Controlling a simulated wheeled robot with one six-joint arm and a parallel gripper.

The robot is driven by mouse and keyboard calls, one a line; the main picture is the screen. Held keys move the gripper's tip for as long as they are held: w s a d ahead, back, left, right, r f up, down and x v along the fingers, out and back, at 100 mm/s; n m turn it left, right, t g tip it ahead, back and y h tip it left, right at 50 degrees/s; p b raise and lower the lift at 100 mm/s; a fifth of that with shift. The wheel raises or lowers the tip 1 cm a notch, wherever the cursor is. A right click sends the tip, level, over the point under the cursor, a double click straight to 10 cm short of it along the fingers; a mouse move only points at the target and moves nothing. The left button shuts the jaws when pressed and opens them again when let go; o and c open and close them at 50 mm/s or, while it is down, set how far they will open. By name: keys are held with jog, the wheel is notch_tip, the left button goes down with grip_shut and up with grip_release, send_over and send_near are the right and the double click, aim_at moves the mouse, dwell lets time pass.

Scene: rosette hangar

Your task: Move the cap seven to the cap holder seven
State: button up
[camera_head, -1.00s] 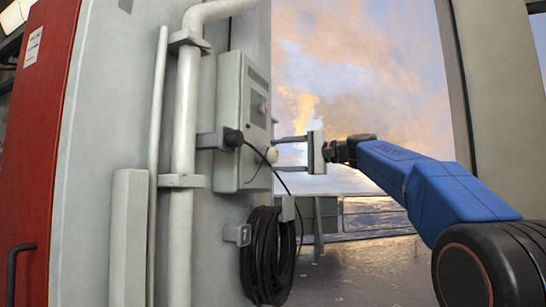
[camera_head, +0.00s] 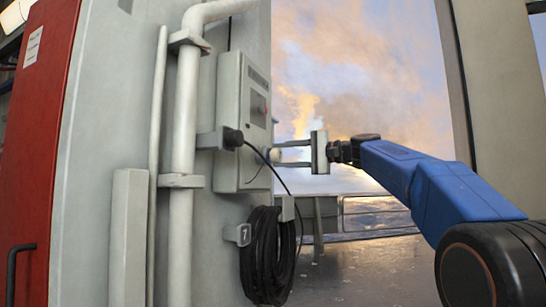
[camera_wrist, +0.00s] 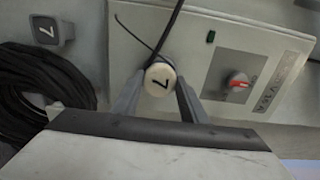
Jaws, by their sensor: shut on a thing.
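The cap seven (camera_wrist: 159,77) is a small round whitish cap with a black 7 on its face. In the wrist view it sits between the fingertips of my gripper (camera_wrist: 158,84), which is shut on it. In the head view, the cap (camera_head: 274,155) is at the lower right edge of the grey cabinet, with my gripper (camera_head: 278,155) reaching it from the right. I cannot tell if it still touches the cabinet. The cap holder seven (camera_head: 240,235) is a grey block marked 7 on the wall, below the cabinet. It also shows at the upper left in the wrist view (camera_wrist: 45,30).
The grey cabinet (camera_head: 229,110) carries a red switch (camera_wrist: 239,86). A black plug (camera_head: 232,138) and its cable hang nearby. A coiled black hose (camera_head: 266,260) hangs next to the holder. Pale pipes (camera_head: 185,120) run up the wall at left. Open air lies to the right.

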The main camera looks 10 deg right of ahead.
aim_at(280, 155)
jog(key=shift+v, duration=2.3)
jog(key=shift+s+d, duration=0.1)
jog(key=shift+d, duration=0.05)
